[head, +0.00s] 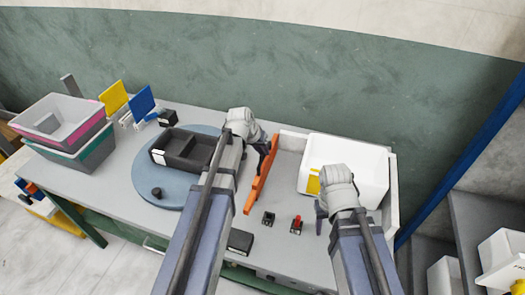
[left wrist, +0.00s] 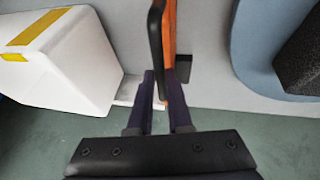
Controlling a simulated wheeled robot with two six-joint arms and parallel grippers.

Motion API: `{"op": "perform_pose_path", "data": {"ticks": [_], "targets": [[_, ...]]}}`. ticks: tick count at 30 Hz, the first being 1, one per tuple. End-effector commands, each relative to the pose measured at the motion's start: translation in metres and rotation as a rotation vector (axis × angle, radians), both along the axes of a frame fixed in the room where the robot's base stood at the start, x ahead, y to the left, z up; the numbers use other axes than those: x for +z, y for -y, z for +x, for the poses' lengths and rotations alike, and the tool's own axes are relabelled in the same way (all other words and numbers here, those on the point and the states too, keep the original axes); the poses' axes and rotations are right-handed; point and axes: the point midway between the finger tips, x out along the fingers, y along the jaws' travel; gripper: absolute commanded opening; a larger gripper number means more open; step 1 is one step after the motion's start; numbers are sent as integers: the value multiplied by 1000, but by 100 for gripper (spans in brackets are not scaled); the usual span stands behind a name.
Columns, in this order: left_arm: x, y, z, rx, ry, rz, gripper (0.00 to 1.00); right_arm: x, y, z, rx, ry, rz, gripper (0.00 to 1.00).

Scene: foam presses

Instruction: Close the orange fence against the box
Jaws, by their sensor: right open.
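The orange fence (head: 260,181) stands upright on the bench, left of the white box (head: 372,175), with bare grey surface between them. In the left wrist view, the fence (left wrist: 169,38) shows with a dark handle-like bar (left wrist: 156,45) beside it. My left gripper (head: 266,152) is at the far end of the fence. In the left wrist view its fingers (left wrist: 161,88) are on either side of the bar and fence end; whether they grip is unclear. My right gripper (head: 320,214) is open at the box's near left corner, in front of the yellow label.
A blue turntable (head: 183,196) with a black divided tray (head: 176,152) lies left of the fence. Two small switch blocks, one black (head: 268,218) and one red-topped (head: 296,225), sit near the front edge. A low pale wall (head: 393,190) borders the box's right.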

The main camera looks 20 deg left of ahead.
Motion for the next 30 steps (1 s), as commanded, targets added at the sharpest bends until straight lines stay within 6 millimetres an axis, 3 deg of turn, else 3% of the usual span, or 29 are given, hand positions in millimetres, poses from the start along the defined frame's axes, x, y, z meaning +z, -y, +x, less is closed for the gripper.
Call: {"op": "perform_pose_path", "data": {"ticks": [4, 30], "targets": [[0, 0, 0, 0, 0, 0, 0, 0, 0, 0, 0, 0, 0, 50], [0, 0, 0, 0, 0, 0, 0, 0, 0, 0, 0, 0, 0, 50]]}}
